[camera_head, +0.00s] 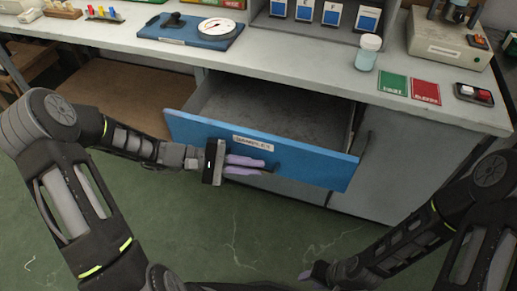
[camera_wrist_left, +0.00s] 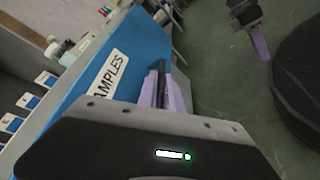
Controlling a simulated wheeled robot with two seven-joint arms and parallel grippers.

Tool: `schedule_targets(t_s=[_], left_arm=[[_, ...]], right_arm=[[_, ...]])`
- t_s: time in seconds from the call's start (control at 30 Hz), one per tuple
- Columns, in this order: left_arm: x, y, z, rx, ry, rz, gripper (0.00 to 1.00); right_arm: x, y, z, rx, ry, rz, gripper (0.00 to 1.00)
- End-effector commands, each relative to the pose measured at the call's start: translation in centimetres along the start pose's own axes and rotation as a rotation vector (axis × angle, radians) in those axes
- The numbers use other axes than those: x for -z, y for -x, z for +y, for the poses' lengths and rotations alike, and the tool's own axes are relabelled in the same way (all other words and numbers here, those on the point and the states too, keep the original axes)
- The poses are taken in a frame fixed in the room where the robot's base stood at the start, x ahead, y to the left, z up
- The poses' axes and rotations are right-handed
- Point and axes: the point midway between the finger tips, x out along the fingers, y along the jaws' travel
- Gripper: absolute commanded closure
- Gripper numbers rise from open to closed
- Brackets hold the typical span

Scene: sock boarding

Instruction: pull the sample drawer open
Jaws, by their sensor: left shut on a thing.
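The sample drawer (camera_head: 205,130) has a blue front with a white label, and it stands out from under the bench top, its grey inside showing empty. My left gripper (camera_head: 262,167) is at the middle of the drawer front, its purple fingers shut on the dark drawer handle (camera_wrist_left: 162,68). In the left wrist view the fingers are on either side of the handle, beside the label reading "AMPLES" (camera_wrist_left: 107,76). My right gripper (camera_head: 313,274) is low in the head view, away from the drawer, and its finger gap is not clear.
The bench top (camera_head: 300,70) carries a blue board with a dial (camera_head: 215,27), a jar (camera_head: 367,52), green and red cards (camera_head: 425,92) and a switch box (camera_head: 474,94). A grey machine (camera_head: 449,44) stands at the back right. Green floor (camera_head: 240,235) lies clear before the drawer.

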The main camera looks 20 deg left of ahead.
Motion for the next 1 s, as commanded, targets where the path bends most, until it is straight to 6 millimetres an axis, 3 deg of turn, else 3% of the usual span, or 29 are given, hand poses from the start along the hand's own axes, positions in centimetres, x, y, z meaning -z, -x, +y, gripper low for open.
schedule_targets(t_s=[0.1,0.3,0.7,0.73,0.8,1.0], left_arm=[[-1.9,0.9,-1.1,-0.001,0.003,0.002,1.00],[-3.6,1.6,-2.5,-0.001,0.000,0.001,1.00],[-3.9,1.7,-2.9,0.000,-0.002,0.001,1.00],[-3.9,1.7,-2.9,0.000,-0.002,0.001,0.88],[-3.9,1.7,-2.9,0.000,-0.002,0.001,0.83],[-3.9,1.7,-2.9,-0.001,-0.001,0.000,0.81]], right_arm=[[0.1,0.6,-0.2,0.000,0.000,0.002,0.64],[0.1,0.9,-0.4,0.000,0.000,0.002,0.64],[0.1,0.9,-0.4,0.000,0.000,0.001,0.64],[0.1,0.9,-0.4,0.000,0.000,0.001,0.64],[0.1,0.9,-0.4,0.000,0.000,0.001,0.64],[0.1,0.9,-0.4,0.000,0.000,0.001,0.64]])
